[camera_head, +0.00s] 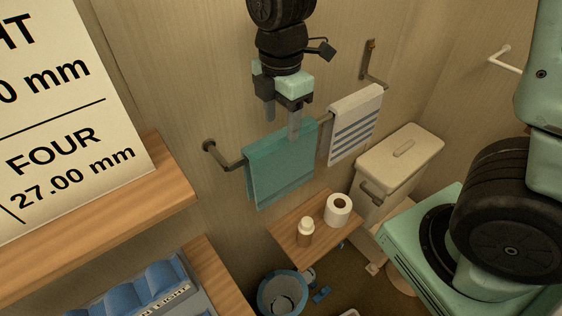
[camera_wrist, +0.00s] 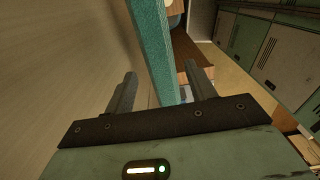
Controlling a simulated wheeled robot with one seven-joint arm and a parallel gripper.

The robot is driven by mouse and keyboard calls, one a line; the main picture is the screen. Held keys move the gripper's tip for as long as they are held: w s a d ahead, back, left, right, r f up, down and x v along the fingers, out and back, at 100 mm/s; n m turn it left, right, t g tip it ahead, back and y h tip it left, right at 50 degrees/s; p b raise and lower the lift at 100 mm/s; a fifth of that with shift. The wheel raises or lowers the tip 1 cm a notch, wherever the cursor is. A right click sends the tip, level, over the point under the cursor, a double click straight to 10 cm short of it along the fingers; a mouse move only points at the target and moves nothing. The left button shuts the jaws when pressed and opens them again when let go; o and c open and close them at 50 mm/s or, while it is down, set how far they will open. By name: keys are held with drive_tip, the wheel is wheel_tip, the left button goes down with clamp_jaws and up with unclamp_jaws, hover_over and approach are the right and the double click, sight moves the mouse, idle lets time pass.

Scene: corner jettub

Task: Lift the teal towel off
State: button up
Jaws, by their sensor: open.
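The teal towel (camera_head: 279,168) hangs folded over a dark wall rail (camera_head: 227,163), left of a striped towel. In the wrist view the teal towel (camera_wrist: 155,48) shows edge-on as a narrow band running down between the two fingers. My gripper (camera_head: 282,122) is at the towel's upper edge in the head view, with one finger in front of the towel and the other toward the wall. My gripper (camera_wrist: 163,90) is open in the wrist view, its fingers on either side of the band. Whether either finger touches the cloth I cannot tell.
A white and blue striped towel (camera_head: 355,126) hangs close on the right. Below are a wooden shelf (camera_head: 283,240) with a bottle (camera_head: 306,230) and a paper roll (camera_head: 338,210), a bin (camera_head: 281,294) and a toilet tank (camera_head: 401,158). A large sign (camera_head: 62,110) stands on the left.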

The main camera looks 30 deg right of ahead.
drive_tip(key=shift+f+b, duration=2.35)
drive_tip(key=shift+f, duration=0.7)
drive_tip(key=c, duration=0.6)
wheel_tip(320, 180, up, 15)
drive_tip(key=p, duration=1.2)
wheel_tip(320, 180, up, 5)
drive_tip(key=p, duration=0.1)
hover_over(281, 134)
